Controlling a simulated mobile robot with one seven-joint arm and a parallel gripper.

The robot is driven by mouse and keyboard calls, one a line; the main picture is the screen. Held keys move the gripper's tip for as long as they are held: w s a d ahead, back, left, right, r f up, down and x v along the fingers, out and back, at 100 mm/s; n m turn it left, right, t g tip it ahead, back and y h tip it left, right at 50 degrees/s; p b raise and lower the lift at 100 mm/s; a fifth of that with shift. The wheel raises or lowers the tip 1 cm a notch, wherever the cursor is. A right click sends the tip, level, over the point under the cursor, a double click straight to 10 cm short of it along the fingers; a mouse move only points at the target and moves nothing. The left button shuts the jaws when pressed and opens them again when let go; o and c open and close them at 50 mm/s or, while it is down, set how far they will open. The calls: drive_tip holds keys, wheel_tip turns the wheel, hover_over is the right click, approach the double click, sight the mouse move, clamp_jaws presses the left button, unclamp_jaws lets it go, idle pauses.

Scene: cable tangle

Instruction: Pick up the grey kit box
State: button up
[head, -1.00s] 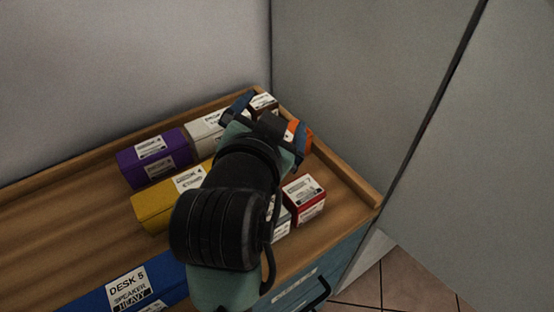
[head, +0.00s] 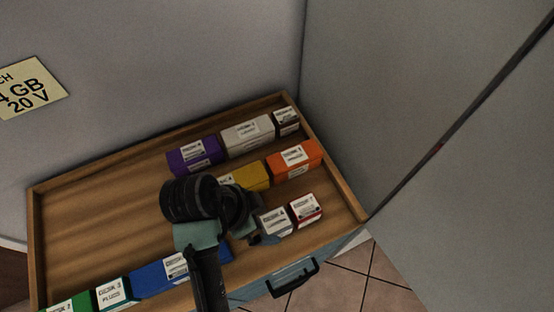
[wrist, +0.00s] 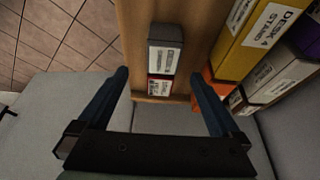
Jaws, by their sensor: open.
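The grey box (head: 274,222) with a white label, which looks like the kit box, stands near the front edge of the wooden tray top. It also shows in the wrist view (wrist: 165,33), upper middle. My gripper (wrist: 159,76) is open and empty, its two fingers spread to either side of the grey box and the red box in the picture. I cannot tell how far it is from them. In the head view my gripper (head: 252,228) is just left of the grey box, partly hidden by my arm.
A red box (head: 306,210) stands close beside the grey one. Yellow (head: 250,177), orange (head: 294,159), purple (head: 193,154) and pale grey (head: 247,135) boxes stand behind. A blue box (head: 160,275) lies along the front left. The tray's left part (head: 95,220) is clear.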

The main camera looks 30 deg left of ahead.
sight(280, 222)
drive_tip(key=x, duration=0.5)
drive_tip(key=p+x, duration=0.1)
drive_tip(key=x, duration=0.5)
drive_tip(key=shift+w+a+f, duration=0.1)
drive_tip(key=shift+w+a, duration=0.1)
drive_tip(key=shift+c, duration=0.2)
drive_tip(key=c, duration=1.4)
